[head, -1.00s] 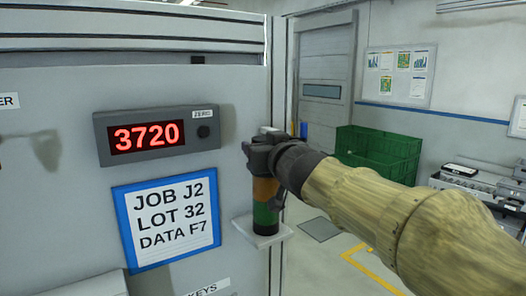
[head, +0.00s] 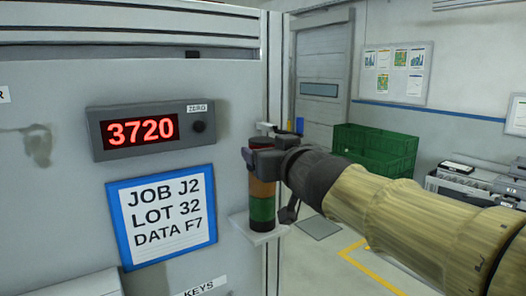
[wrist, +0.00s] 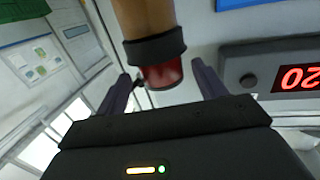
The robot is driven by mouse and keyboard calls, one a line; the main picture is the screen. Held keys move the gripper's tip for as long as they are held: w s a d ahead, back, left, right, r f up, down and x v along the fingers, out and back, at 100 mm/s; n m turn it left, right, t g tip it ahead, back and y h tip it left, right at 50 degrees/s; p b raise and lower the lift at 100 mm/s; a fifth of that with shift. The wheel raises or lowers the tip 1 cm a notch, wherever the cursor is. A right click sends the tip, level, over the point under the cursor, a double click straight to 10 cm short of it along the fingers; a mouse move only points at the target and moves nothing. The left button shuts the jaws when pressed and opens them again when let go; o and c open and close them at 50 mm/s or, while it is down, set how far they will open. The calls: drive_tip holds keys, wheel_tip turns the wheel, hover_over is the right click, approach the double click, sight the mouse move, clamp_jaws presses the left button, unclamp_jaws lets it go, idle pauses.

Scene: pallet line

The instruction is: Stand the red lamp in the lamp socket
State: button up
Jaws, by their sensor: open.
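The red lamp (wrist: 162,75) shows in the wrist view, where the picture is upside down. It sits at the black collar of the lamp socket (wrist: 155,47), at the upper end of the signal stack, and looks roughly in line with it. In the head view the stack's amber (head: 262,189) and green (head: 262,209) sections stand upright on a small bracket; my gripper mostly hides the lamp. My gripper (head: 262,157) is open at the stack's top. In the wrist view its fingers (wrist: 166,82) lie either side of the lamp, with gaps showing.
The grey cabinet wall behind the stack carries a red number display (head: 142,131) and a blue-framed job card (head: 163,216). The stack's bracket (head: 258,231) juts from the cabinet edge.

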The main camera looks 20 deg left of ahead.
drive_tip(key=v, duration=0.6)
drive_tip(key=shift+d, duration=0.15)
drive_tip(key=shift+s, duration=0.15)
idle(0.3)
drive_tip(key=w+d+f+m+g+h, duration=0.2)
drive_tip(key=d+f+h, duration=0.2)
drive_tip(key=d+f, duration=0.5)
drive_tip(key=w+d+f+m+g+h, duration=0.15)
drive_tip(key=d+f+h, duration=0.25)
drive_tip(key=f, duration=0.9)
drive_tip(key=s+d+f+m+g+h, duration=0.1)
drive_tip(key=s+d+f+g, duration=0.3)
drive_tip(key=f, duration=0.6)
drive_tip(key=s+d+f+m+g+h, duration=0.1)
drive_tip(key=s+d+f+m+g, duration=0.2)
drive_tip(key=s+d+f, duration=0.6)
drive_tip(key=shift+s+d+f+g+h, duration=0.2)
drive_tip(key=shift+s+f+g+h, duration=0.2)
drive_tip(key=shift+s+f, duration=0.3)
